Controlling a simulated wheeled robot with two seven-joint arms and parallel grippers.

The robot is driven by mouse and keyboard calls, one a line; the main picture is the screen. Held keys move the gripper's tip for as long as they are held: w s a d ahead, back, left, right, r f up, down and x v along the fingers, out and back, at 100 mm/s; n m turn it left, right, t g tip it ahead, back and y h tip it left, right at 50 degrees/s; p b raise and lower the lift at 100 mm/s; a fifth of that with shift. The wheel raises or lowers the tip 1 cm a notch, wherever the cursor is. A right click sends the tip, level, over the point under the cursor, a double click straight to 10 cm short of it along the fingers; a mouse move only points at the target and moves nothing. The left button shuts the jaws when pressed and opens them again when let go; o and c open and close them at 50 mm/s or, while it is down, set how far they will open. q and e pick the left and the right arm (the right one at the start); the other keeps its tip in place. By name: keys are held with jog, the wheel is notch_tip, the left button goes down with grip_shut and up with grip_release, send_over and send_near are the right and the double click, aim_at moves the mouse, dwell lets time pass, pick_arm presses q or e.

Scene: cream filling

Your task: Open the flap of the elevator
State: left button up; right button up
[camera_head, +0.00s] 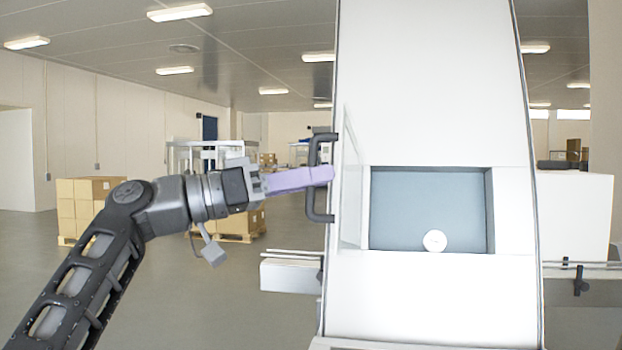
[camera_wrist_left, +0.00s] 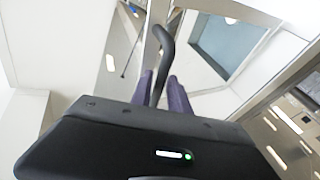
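The elevator (camera_head: 435,90) is a tall white machine with a rectangular opening in its front. Its flap (camera_head: 351,195) stands swung out at the left side of the opening, seen nearly edge-on. A black bar handle (camera_head: 318,180) is on the flap. My left gripper (camera_head: 328,174) reaches the handle from the left with its purple fingers. In the left wrist view, the handle (camera_wrist_left: 165,50) runs down between the two fingertips (camera_wrist_left: 161,77), with a gap beside it, so the gripper looks open around it. My right gripper is not in view.
A round white object (camera_head: 434,240) sits at the bottom of the elevator's opening. Boxes on pallets (camera_head: 85,208) stand at the back left. A rail (camera_head: 290,272) sticks out left of the elevator, low down. The floor at left is clear.

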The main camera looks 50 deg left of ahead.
pick_arm(q)
jog(key=shift+o, duration=1.1)
jog(key=v, duration=0.7)
jog(key=shift+s, duration=0.35)
jog(key=shift+a, duration=0.1)
